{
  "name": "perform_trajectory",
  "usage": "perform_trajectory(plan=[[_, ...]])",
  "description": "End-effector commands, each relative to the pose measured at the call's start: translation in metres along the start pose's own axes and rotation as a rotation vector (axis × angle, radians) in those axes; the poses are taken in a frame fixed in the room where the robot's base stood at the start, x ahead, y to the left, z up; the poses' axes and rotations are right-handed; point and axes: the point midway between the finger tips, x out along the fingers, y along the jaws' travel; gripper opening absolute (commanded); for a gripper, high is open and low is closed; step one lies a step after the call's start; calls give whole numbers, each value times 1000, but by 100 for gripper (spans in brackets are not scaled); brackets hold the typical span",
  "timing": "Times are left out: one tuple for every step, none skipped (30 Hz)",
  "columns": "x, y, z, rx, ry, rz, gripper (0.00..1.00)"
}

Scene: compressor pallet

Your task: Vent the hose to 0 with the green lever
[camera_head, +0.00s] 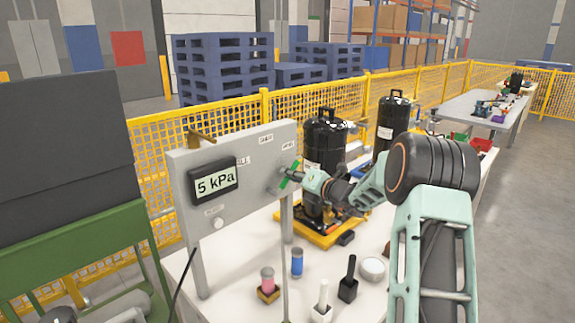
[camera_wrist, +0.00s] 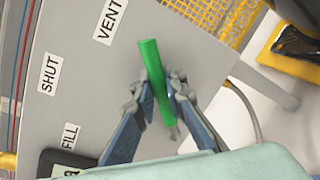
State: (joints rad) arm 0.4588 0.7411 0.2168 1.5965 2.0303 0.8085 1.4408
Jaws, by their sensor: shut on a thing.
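The green lever (camera_wrist: 154,72) is on the grey panel (camera_wrist: 85,105) that carries labels VENT (camera_wrist: 108,22), SHUT (camera_wrist: 49,74) and FILL (camera_wrist: 70,137). My gripper (camera_wrist: 162,82) is shut on the green lever, with a finger on each side. In the wrist view the lever's free end points up towards the side of VENT. In the head view the green lever (camera_head: 291,174) sits at the panel's right part, with my gripper (camera_head: 292,174) at it. The display (camera_head: 215,181) on the panel reads 5 kPa. The lever's pivot is partly hidden by my gripper.
A blue cylinder (camera_head: 297,262), a pink-topped item (camera_head: 267,281) and small black and white items stand on the white table (camera_head: 372,295). A yellow fence (camera_head: 440,88) runs behind.

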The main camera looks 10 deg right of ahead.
Motion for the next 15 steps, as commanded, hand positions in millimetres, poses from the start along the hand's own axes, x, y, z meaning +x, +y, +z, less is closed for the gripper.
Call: perform_trajectory(plan=[[0,-1,1,17,3,-2,0],[0,-2,1,24,5,-2,0],[0,-3,1,31,6,-2,0],[0,-3,0,36,7,-2,0],[0,-4,0,40,8,-2,0],[0,-4,0,44,9,-2,0],[0,-4,0,47,9,-2,0],[0,-5,0,48,10,-2,0],[0,-5,0,50,10,-2,0],[0,-5,0,51,10,-2,0],[0,-5,0,51,10,-2,0],[0,-5,-1,51,10,-2,0],[0,-5,-1,51,10,-2,0],[0,-5,-1,51,10,-2,0],[0,-5,-1,51,10,-2,0]])
